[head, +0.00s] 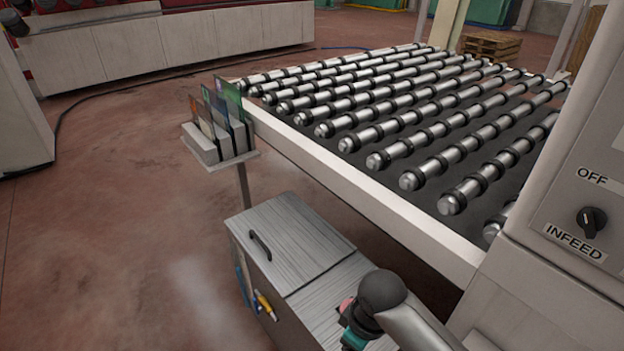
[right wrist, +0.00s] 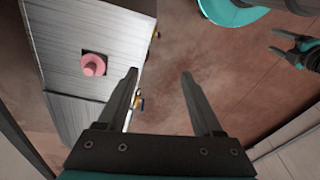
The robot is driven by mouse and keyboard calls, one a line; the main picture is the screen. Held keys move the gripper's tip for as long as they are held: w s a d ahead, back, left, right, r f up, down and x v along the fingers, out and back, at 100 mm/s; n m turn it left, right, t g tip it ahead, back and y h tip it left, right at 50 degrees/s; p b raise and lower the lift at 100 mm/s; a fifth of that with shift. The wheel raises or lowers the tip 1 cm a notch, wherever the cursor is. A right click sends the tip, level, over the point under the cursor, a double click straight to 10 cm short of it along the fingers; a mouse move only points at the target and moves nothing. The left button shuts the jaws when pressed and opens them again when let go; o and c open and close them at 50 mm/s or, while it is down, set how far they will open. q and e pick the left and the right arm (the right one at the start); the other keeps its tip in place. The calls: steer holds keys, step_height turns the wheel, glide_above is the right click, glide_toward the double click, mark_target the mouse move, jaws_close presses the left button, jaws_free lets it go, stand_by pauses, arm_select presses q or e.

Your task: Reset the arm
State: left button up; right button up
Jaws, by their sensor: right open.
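My right gripper (right wrist: 160,75) is open and empty in the right wrist view. Its dark fingers are spread over the red-brown floor, just beside the edge of the grey cabinet (right wrist: 55,40). In the head view my right arm comes in at the bottom over the cabinet (head: 290,235), and its fingers are hidden. A second gripper, which looks like my left one (right wrist: 280,43), shows at the right edge of the right wrist view. Its two dark fingers stand apart with nothing visible between them. The left arm is not in the head view.
A pink knob (right wrist: 94,65) sits on the cabinet top. The roller conveyor (head: 370,200) runs behind the cabinet. A panel with an INFEED switch (head: 592,220) stands at the right. A small rack (head: 222,150) of coloured cards stands at the left. Open floor (head: 120,240) lies further left.

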steer(key=s+d+r+m+t, duration=0.2)
steer(key=s+d+r+m, duration=0.15)
steer(key=s, duration=0.35)
steer(key=s+d+r+m+t, duration=0.1)
steer(key=s+d+r+m, duration=0.2)
steer(key=s+d+m, duration=0.3)
steer(key=s+f+n+g+h+b, duration=0.1)
steer(key=s+f, duration=0.1)
steer(key=f, duration=1)
steer(key=s+f+n, duration=0.1)
steer(key=s+f, duration=0.1)
steer(key=f, duration=1)
arm_select(q)
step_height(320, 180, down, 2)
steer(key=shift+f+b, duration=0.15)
steer(key=shift+b, duration=0.5)
arm_select(e)
steer(key=s+d+f+g, duration=0.1)
steer(key=s+f, duration=1.3)
steer(key=shift+s+d+f+g, duration=0.2)
steer(key=shift+s+d+g, duration=0.05)
steer(key=shift+d+g, duration=0.1)
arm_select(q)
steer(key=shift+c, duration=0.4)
arm_select(e)
steer(key=shift+c, duration=0.4)
